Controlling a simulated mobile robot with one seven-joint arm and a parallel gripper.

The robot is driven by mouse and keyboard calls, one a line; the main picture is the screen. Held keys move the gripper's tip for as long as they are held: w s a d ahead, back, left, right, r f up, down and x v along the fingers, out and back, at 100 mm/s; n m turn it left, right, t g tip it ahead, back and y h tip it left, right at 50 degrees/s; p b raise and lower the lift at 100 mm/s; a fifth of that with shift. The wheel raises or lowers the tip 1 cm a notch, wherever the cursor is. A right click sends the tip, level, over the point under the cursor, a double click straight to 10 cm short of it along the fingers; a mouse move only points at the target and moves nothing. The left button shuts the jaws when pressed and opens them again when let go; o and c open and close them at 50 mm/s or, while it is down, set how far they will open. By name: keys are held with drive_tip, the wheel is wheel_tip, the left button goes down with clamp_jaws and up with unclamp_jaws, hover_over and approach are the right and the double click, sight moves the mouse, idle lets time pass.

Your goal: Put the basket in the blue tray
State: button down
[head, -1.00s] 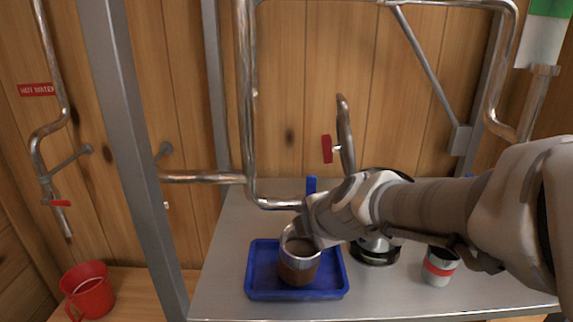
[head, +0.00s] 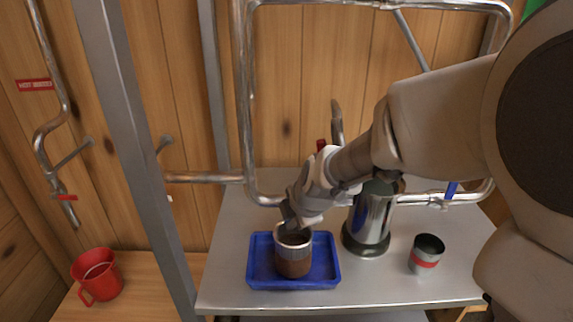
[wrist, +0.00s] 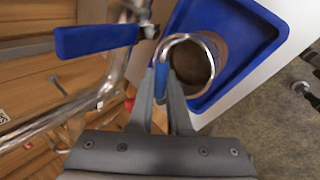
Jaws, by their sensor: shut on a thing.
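The basket (head: 293,260), a brown cylinder with a silver rim, is upright within the walls of the blue tray (head: 258,275), near its middle. Whether its base touches the tray floor is hard to tell. My gripper (head: 288,218) reaches down from the upper right and is shut on the basket at its rim side. The blue tray (wrist: 268,36) surrounds the basket there. The basket's far lower side is hidden.
A steel pot (head: 368,222) stands just right of the tray. A grey cup with a red band (head: 426,255) is farther right. A red mug (head: 98,275) sits on the wooden surface at left. Metal pipes (head: 205,178) run behind the tray.

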drive_tip(key=shift+f, duration=0.1)
drive_tip(key=c, duration=0.9)
unclamp_jaws()
drive_tip(key=shift+o, duration=0.2)
drive_tip(key=shift+s+d+r, duration=0.1)
drive_tip(key=shift+r, duration=0.4)
drive_tip(key=p+v, duration=0.1)
drive_tip(key=v, duration=0.9)
drive_tip(key=s+d+r+m+h, duration=0.1)
drive_tip(key=s+d+m, duration=0.4)
drive_tip(key=s+m, duration=0.3)
drive_tip(key=s+d+r+m+h, duration=0.1)
drive_tip(key=s+d+m, duration=0.4)
drive_tip(key=m, duration=0.9)
drive_tip(key=s, duration=0.3)
drive_tip(key=shift+s+g+h, duration=0.2)
drive_tip(key=shift+g+h, duration=0.1)
drive_tip(key=shift+g, duration=0.1)
